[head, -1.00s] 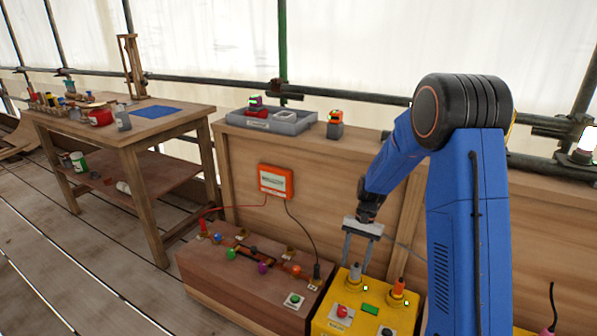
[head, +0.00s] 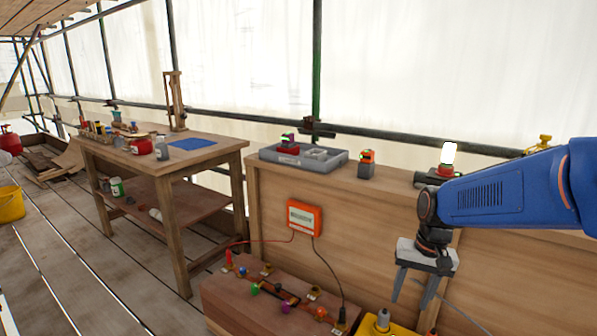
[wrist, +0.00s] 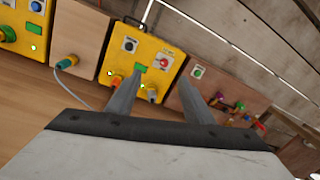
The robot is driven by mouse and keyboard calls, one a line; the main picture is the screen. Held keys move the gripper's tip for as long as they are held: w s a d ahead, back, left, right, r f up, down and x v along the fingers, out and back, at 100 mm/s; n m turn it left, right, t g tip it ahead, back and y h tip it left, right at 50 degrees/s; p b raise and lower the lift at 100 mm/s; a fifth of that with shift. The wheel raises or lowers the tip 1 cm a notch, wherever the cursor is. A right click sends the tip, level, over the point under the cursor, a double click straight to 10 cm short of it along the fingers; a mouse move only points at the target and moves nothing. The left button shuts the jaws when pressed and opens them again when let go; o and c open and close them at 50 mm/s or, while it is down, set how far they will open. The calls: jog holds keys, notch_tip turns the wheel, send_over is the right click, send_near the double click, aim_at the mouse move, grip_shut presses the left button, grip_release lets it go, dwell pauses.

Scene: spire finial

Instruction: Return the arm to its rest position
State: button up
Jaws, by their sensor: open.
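My gripper (head: 417,287) is open and empty. In the head view it hangs from my blue arm at the right, fingers pointing down, above the yellow control box (head: 372,328) and in front of the wooden panel. In the wrist view its two fingers (wrist: 165,112) are spread apart with nothing between them. The yellow box (wrist: 146,62) with its buttons and green patch lies beyond the fingers there. In the head view the box is mostly cut off by the bottom edge.
A brown box (head: 235,302) with coloured knobs and leads stands left of the yellow box. An orange meter (head: 304,218) hangs on the wooden panel (head: 375,225). A grey tray (head: 325,164) and a lamp (head: 447,160) sit on the ledge. A workbench (head: 222,153) stands left.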

jog(key=s+r+n+t, duration=0.1)
jog(key=s+r+t, duration=0.1)
jog(key=s, duration=0.7)
jog(key=s+d+r+n+t+h, duration=0.1)
jog(key=s+r+n+t, duration=0.1)
jog(key=s, duration=0.7)
jog(key=shift+s+d+r, duration=0.15)
jog(key=shift+r, duration=0.6)
